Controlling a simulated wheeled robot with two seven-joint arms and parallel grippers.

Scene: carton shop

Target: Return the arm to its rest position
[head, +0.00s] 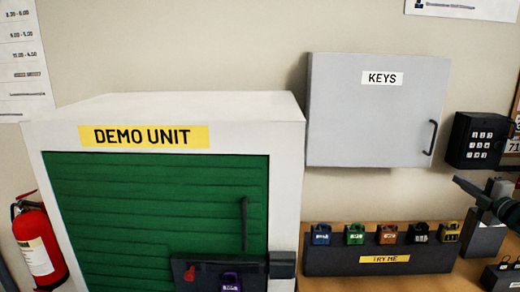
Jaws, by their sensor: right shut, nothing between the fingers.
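My right gripper (461,183) comes in from the right edge, dark, with its fingers together and pointing left. It holds nothing. It shows in front of the wall, below the black keypad and to the right of the grey KEYS cabinet, above the right end of the TRY ME stand. Most of my right arm is outside the picture. My left gripper is not in view.
The KEYS cabinet (375,120) is shut. The keypad (478,140) hangs beside it. The TRY ME stand (330,262) holds several coloured padlocks. A grey block (484,240) stands below my gripper. The DEMO UNIT (285,150) has its green shutter (150,210) down. A fire extinguisher (38,245) is at left.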

